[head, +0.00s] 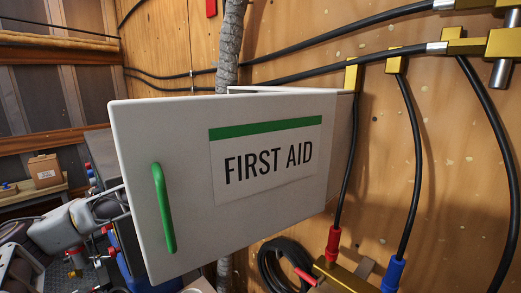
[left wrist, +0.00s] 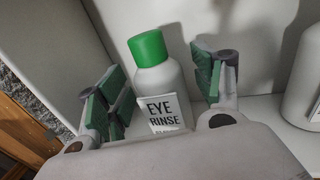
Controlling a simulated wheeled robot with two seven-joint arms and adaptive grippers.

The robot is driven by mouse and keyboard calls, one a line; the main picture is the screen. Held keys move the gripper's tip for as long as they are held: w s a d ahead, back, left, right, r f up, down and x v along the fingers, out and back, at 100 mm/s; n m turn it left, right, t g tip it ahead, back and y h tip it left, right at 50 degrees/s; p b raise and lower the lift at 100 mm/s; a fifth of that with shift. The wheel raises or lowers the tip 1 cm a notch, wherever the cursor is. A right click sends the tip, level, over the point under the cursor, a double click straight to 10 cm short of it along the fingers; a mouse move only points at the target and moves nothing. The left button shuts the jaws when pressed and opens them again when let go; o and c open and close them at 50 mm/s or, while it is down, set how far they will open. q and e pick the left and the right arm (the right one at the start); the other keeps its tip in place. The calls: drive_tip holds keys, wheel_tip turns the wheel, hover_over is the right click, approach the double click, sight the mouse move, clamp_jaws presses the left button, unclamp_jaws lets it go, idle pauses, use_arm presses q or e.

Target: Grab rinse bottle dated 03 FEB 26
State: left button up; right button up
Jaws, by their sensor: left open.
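A white bottle with a green cap (left wrist: 150,50) stands upright inside a white cabinet in the left wrist view. Its label reads "EYE RINSE"; the lower part is hidden by my gripper body and no date is readable. My left gripper (left wrist: 160,78) is open, with its green-padded fingers to the left and right of this bottle. In the head view, the cabinet's door marked "FIRST AID" (head: 165,120) hides the bottles and the left gripper's fingers. My right gripper is not in view.
The door's green handle (head: 163,208) faces the head camera. The cabinet's inner walls (left wrist: 50,35) are close to my left gripper. Black hoses (head: 350,66) and red and blue fittings are on the wooden wall at right.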

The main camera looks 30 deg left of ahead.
use_arm(q)
drive_tip(key=shift+w, duration=0.15)
idle(0.4)
drive_tip(key=c, duration=1.2)
